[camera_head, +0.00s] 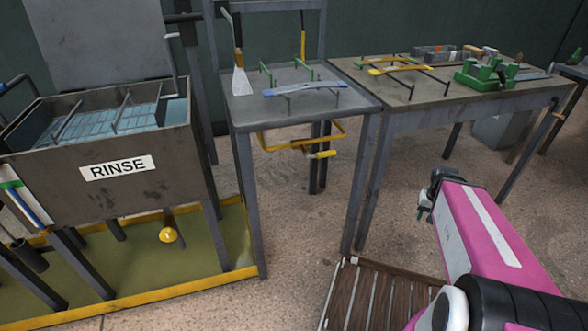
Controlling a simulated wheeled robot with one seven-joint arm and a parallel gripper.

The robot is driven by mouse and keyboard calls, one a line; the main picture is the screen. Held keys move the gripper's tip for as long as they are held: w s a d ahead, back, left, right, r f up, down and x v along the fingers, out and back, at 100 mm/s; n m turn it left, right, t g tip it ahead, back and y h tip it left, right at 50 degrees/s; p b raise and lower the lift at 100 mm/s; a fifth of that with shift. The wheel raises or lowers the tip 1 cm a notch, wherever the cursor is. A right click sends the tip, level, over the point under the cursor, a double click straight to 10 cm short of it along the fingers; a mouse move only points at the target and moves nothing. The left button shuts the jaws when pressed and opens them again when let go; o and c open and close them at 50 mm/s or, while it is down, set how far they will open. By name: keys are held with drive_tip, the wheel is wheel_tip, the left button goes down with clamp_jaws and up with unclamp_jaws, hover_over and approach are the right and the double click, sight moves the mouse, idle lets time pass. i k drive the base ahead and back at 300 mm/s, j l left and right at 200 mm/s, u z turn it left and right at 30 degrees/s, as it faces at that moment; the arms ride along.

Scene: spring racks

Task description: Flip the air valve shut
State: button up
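A yellow pipe (270,144) runs under the middle table, with a yellow lever-like piece (320,154) at its right end. This may be the air valve, but it is too small to tell its position. My gripper (424,206) is at the end of my pink arm, right of centre, in front of the right-hand table and apart from both yellow parts. Its fingers are small and partly hidden, so their opening does not show.
The rinse tank (105,185) stands at left in a yellow-edged tray (130,303). The middle table (300,112) holds a scraper and a blue bar. The right table (430,107) holds a green vise and tools. A slatted wooden platform (372,298) lies at front. Floor between tables is open.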

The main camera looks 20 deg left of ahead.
sight(329, 153)
drive_tip(key=u, duration=1.3)
